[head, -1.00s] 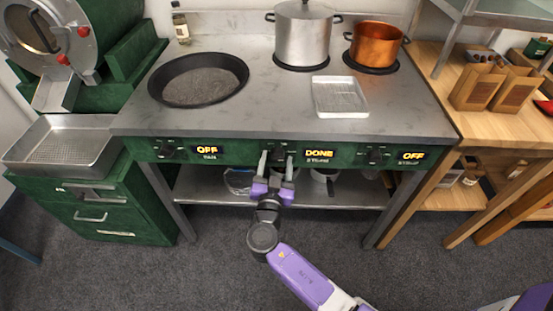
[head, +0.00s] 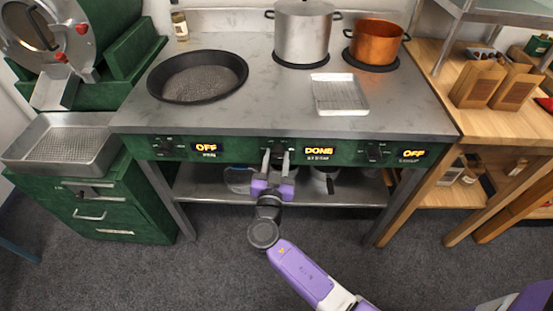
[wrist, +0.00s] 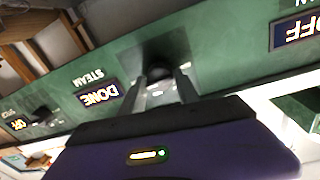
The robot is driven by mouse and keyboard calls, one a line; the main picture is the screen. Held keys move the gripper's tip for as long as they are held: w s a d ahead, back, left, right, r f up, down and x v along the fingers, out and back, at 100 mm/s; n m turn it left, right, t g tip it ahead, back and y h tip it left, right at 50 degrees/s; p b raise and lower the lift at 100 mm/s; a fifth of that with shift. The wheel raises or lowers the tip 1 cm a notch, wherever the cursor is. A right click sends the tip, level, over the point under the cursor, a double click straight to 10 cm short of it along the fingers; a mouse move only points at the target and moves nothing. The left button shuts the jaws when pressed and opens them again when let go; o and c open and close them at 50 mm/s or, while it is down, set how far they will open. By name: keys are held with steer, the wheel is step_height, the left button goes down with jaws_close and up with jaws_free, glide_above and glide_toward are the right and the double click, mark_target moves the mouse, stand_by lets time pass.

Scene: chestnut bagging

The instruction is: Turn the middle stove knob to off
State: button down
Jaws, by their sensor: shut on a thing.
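The middle stove knob (wrist: 158,72) is dark and sits on the green front panel (head: 235,150) of the stove. My gripper (head: 276,158) reaches it from below and in front, with its two fingers shut on the knob. In the wrist view the fingers (wrist: 168,92) lie on both sides of the knob, and its exact angle is hard to tell. The display (head: 319,150) to the right of the knob reads DONE. The left knob (head: 166,146) and the right knob (head: 375,151) stand free, and the displays beside them read OFF.
A black pan (head: 198,78), a steel pot (head: 303,35), a copper pot (head: 375,44) and a shallow tray (head: 340,95) are on the stove top. A lower shelf (head: 210,187) holds containers under the panel. The floor in front is clear around my arm.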

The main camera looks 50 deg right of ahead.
steer(key=n+b, duration=0.4)
steer(key=shift+w+a+f+n+t, duration=0.1)
steer(key=shift+a+f+n+t, duration=0.1)
steer(key=shift+n+t, duration=0.15)
steer(key=n+b, duration=0.1)
steer(key=n, duration=0.3)
steer(key=shift+n+b, duration=0.35)
steer(key=n, duration=0.4)
steer(key=shift+n+t, duration=0.35)
steer(key=shift+n, duration=0.05)
steer(key=n, duration=0.5)
steer(key=shift+p, duration=0.35)
steer(key=n+p, duration=0.2)
steer(key=n, duration=0.2)
steer(key=shift+n+t+y, duration=0.3)
steer(key=shift+n+y, duration=0.1)
steer(key=shift+s+d+f+n+y+p, duration=0.15)
steer(key=shift+n+p, duration=1.25)
steer(key=shift+n, duration=0.75)
steer(key=shift+s+n+y+p, duration=0.1)
steer(key=shift+n+p, duration=1.25)
steer(key=shift+n, duration=0.75)
steer(key=shift+s+d+f+n+y+p, duration=0.15)
steer(key=shift+n+p, duration=1.25)
steer(key=shift+n, duration=0.75)
